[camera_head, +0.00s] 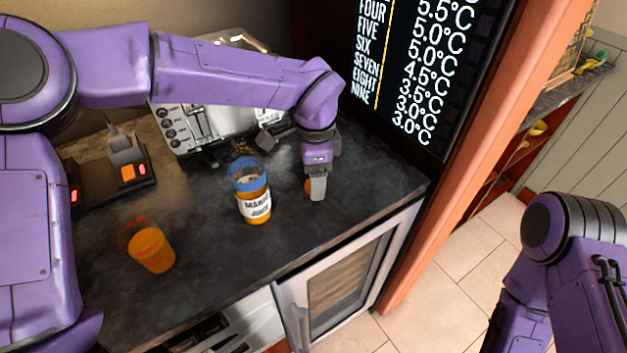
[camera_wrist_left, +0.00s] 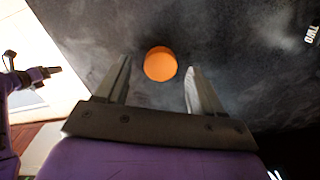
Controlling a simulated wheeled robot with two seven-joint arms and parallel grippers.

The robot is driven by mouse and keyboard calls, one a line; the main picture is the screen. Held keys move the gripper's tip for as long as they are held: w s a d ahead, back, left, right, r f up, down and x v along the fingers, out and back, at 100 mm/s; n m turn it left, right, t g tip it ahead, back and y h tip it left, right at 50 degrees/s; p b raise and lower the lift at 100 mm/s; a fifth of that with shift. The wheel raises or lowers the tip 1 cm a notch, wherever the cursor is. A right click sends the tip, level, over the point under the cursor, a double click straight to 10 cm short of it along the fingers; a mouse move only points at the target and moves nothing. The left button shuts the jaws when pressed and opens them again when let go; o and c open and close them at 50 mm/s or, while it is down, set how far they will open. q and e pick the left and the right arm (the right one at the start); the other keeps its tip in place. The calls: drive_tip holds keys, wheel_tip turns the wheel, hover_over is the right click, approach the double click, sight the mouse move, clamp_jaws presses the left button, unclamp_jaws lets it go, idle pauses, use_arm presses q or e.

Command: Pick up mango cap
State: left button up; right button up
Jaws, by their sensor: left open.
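The mango cap, a small round orange cap (camera_wrist_left: 160,63), lies on the dark counter in the left wrist view. In the head view only an orange edge of it (camera_head: 308,187) shows beside my left gripper (camera_head: 317,188). My left gripper points down over the counter and is open. In the left wrist view the cap appears between the finger lines, near the fingertips (camera_wrist_left: 157,68); I cannot tell whether either finger touches it. The mango juice bottle (camera_head: 254,202) stands upright, left of the gripper. My right arm shows at the right edge; its gripper is not visible.
An orange cup (camera_head: 150,250) stands at the front left of the counter (camera_head: 200,290). A silver appliance with knobs (camera_head: 205,125) is behind the bottle. A dark board with temperatures (camera_head: 430,70) rises at the right. Counter between the cap and the front edge is clear.

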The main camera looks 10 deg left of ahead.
use_arm(q)
drive_tip(key=shift+f, duration=0.65)
drive_tip(key=c, duration=1.1)
drive_tip(key=shift+r, duration=0.15)
drive_tip(key=shift+r, duration=0.35)
wheel_tip(320, 180, up, 3)
drive_tip(key=shift+s+f+b, duration=0.15)
drive_tip(key=shift+f+b, duration=0.05)
drive_tip(key=shift+b, duration=0.2)
drive_tip(key=s+r+b, duration=0.1)
drive_tip(key=s+r, duration=0.2)
drive_tip(key=s, duration=0.1)
drive_tip(key=s+r+b, duration=0.2)
drive_tip(key=s+r, duration=0.1)
drive_tip(key=s, duration=0.2)
drive_tip(key=s+r+b, duration=0.1)
drive_tip(key=s+r, duration=0.2)
drive_tip(key=s, duration=0.1)
drive_tip(key=shift+s+r, duration=0.25)
drive_tip(key=shift+s, duration=0.1)
